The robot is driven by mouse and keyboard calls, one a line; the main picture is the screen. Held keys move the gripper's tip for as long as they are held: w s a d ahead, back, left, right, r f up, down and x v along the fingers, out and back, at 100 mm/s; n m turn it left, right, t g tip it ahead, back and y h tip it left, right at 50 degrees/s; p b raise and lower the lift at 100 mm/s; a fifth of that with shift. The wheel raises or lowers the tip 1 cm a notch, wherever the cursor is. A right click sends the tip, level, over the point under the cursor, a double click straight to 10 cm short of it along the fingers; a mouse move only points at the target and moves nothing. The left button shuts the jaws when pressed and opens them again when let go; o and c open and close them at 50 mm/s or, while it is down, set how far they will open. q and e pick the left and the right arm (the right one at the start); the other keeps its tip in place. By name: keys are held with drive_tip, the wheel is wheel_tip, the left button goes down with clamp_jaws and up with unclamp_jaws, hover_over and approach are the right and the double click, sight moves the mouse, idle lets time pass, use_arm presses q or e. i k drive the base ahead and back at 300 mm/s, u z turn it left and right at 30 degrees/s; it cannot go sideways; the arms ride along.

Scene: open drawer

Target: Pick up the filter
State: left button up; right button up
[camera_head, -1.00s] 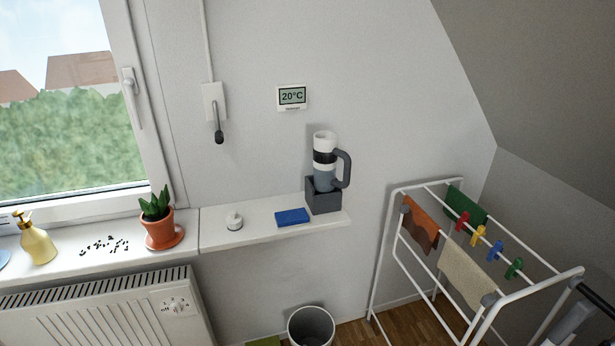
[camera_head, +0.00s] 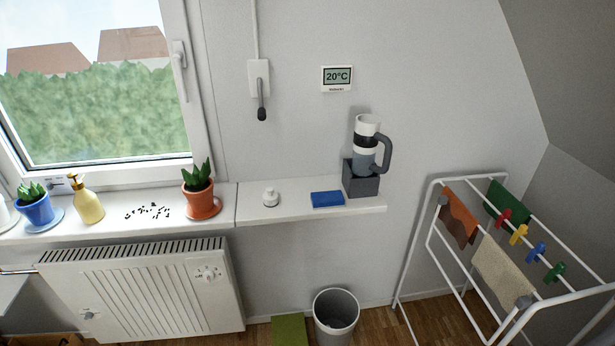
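No object is plainly recognizable as a filter. A small white round piece with a knob (camera_head: 271,197) sits on the white shelf, left of a flat blue block (camera_head: 327,199); I cannot tell whether it is the filter. A white and grey handheld device with a dark handle (camera_head: 366,155) stands slightly tilted in a dark grey box-shaped holder (camera_head: 361,181) at the shelf's right end. Any part inside the device or holder is hidden. Neither of my grippers is in view.
The shelf (camera_head: 300,213) continues left into a sill with plants (camera_head: 198,190), a yellow dispenser (camera_head: 87,203) and scattered dark bits (camera_head: 148,211). Below are a radiator (camera_head: 140,295) and a bin (camera_head: 336,318). A drying rack (camera_head: 430,215) stands right.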

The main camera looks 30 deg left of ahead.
sight(270, 197)
drive_tip(key=k, duration=1.25)
drive_tip(key=u, duration=0.65)
drive_tip(key=i, duration=0.5)
drive_tip(key=u, duration=0.5)
drive_tip(key=i, duration=1.4)
drive_tip(key=z, duration=0.75)
